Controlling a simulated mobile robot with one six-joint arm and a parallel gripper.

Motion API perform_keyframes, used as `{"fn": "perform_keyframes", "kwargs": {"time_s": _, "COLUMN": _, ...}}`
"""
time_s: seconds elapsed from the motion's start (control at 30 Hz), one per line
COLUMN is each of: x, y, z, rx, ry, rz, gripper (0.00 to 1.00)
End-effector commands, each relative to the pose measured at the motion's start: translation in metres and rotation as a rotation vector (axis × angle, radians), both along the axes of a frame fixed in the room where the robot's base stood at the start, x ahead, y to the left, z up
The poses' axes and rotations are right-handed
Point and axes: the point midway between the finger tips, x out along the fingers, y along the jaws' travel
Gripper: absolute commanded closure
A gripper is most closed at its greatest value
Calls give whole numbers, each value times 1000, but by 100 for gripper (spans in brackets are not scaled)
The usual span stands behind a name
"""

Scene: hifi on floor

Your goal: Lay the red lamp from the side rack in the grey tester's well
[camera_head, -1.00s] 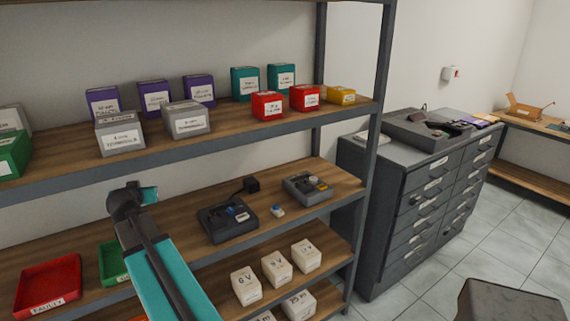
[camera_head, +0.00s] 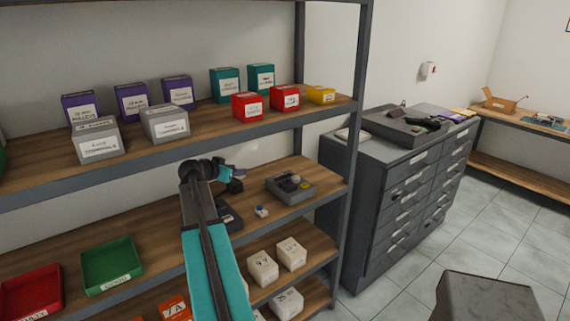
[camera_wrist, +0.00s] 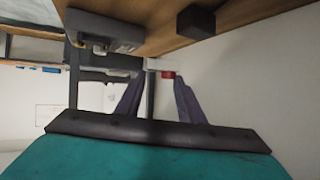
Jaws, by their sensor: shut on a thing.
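My gripper (camera_head: 235,173) is above the middle shelf in the head view, its fingers too small there to read. In the wrist view my gripper (camera_wrist: 159,80) has both fingers closed in on a small white piece with a red end, which appears to be the red lamp (camera_wrist: 168,74). The lamp is hidden in the head view. A grey device with a round knob (camera_head: 290,188), possibly the tester, sits on the middle shelf right of my gripper. It appears inverted in the wrist view (camera_wrist: 105,31). I cannot make out its well. No side rack is identifiable.
A second dark device (camera_head: 229,219) is partly behind my arm, near a black block (camera_head: 236,186). A small white and blue piece (camera_head: 262,211) lies between the devices. Green (camera_head: 112,265) and red (camera_head: 32,293) trays are left. The upper shelf (camera_head: 225,118) holds boxes overhead.

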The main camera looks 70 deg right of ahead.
Motion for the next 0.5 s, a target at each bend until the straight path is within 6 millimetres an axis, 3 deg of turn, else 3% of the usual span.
{"fn": "perform_keyframes", "kwargs": {"time_s": 0.1, "x": -40, "y": -29, "z": 4, "rx": -1, "ry": -4, "rz": -100, "gripper": 98}}
{"fn": "perform_keyframes", "kwargs": {"time_s": 0.3, "x": -106, "y": -65, "z": 9, "rx": -3, "ry": -10, "rz": -255, "gripper": 98}}
{"fn": "perform_keyframes", "kwargs": {"time_s": 0.5, "x": -152, "y": -84, "z": 12, "rx": -4, "ry": -16, "rz": -357, "gripper": 98}}
